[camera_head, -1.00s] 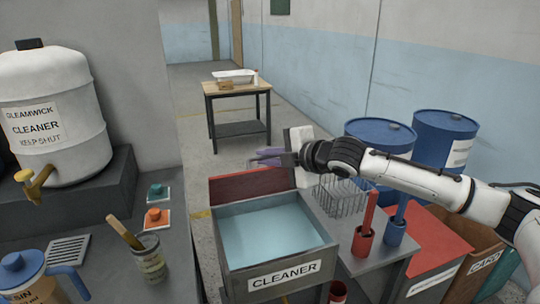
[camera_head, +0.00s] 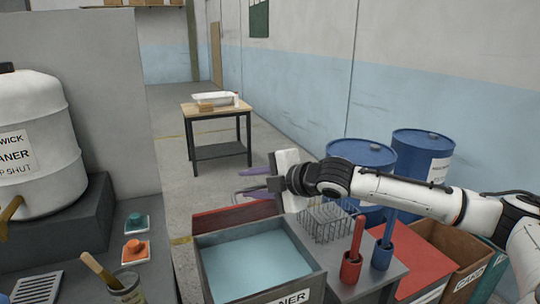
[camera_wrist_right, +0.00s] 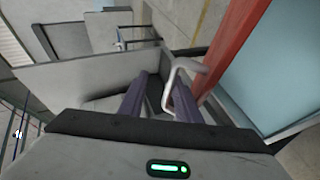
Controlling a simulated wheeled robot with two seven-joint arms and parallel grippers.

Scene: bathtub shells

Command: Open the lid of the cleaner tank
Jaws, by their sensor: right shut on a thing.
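The cleaner tank (camera_head: 288,298) is a grey open-topped box with pale blue liquid inside, at the lower middle of the head view. Its red lid (camera_head: 232,216) stands raised along the tank's far edge, leaving the top uncovered. In the right wrist view the lid (camera_wrist_right: 236,45) is a narrow red strip beside the liquid. My right gripper (camera_head: 252,183) is behind the lid. Its purple fingers (camera_wrist_right: 160,95) are shut on a pale bent-rod handle (camera_wrist_right: 186,66) by the lid. The far end of the grip is partly hidden. My left gripper is not in view.
A wire basket (camera_head: 330,220) and red (camera_head: 350,270) and blue (camera_head: 382,255) holders stand right of the tank. Blue drums (camera_head: 420,165) stand behind. A white cleaner container (camera_head: 35,145) and a counter with buttons (camera_head: 136,250) are at left.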

